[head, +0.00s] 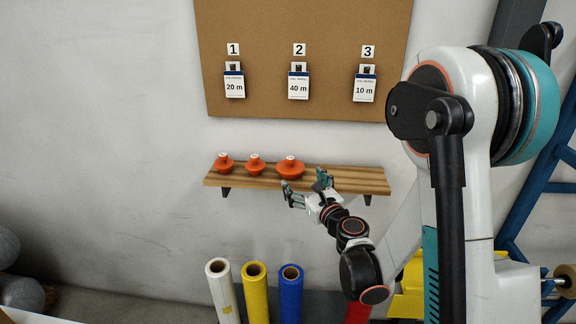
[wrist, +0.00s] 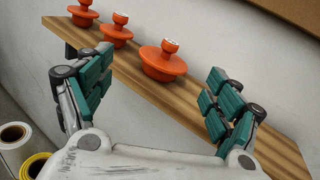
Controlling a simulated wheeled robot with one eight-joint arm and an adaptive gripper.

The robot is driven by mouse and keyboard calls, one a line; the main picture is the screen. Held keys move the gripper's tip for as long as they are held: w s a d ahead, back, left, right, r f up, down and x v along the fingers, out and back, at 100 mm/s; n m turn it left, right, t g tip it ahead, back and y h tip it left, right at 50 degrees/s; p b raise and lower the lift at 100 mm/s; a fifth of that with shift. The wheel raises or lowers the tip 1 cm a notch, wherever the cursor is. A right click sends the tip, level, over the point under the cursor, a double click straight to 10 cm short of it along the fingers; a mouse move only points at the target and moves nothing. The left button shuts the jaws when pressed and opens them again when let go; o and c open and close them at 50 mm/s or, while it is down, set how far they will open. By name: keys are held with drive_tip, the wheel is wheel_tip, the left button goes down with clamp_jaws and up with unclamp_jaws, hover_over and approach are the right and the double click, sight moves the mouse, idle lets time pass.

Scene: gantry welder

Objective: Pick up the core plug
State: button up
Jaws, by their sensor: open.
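Three orange core plugs with pale-topped knobs stand upright in a row on the wooden shelf (head: 350,180). The largest plug (head: 290,169) is the right one of the row. The middle plug (head: 255,168) and the left plug (head: 223,165) are smaller. My gripper (head: 304,182) is open and empty in front of the shelf, close to the largest plug. In the wrist view my gripper (wrist: 160,92) has its teal-padded fingers spread wide, and the largest plug (wrist: 163,64) shows beyond and between them, apart from both. The smaller plugs are up and left there.
A corkboard (head: 330,60) with three numbered tags, 20 m, 40 m and 10 m, hangs above the shelf. White (head: 221,290), yellow (head: 256,290) and blue (head: 290,290) rolls stand below. The shelf's right end is bare.

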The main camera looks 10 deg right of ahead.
sight(291, 163)
drive_tip(key=w, duration=0.2)
drive_tip(key=w+m, duration=0.1)
drive_tip(key=w, duration=0.2)
drive_tip(key=w+f+m, duration=0.1)
drive_tip(key=w, duration=0.2)
drive_tip(key=shift+w+h, duration=0.25)
drive_tip(key=shift+h, duration=0.05)
drive_tip(key=shift+w+a+b, duration=0.2)
drive_tip(key=shift+w+b, duration=0.25)
drive_tip(key=shift+w, duration=0.95)
drive_tip(key=shift+w+a+b, duration=0.2)
drive_tip(key=shift+w+b, duration=0.25)
drive_tip(key=shift+w, duration=0.95)
drive_tip(key=c, duration=0.7)
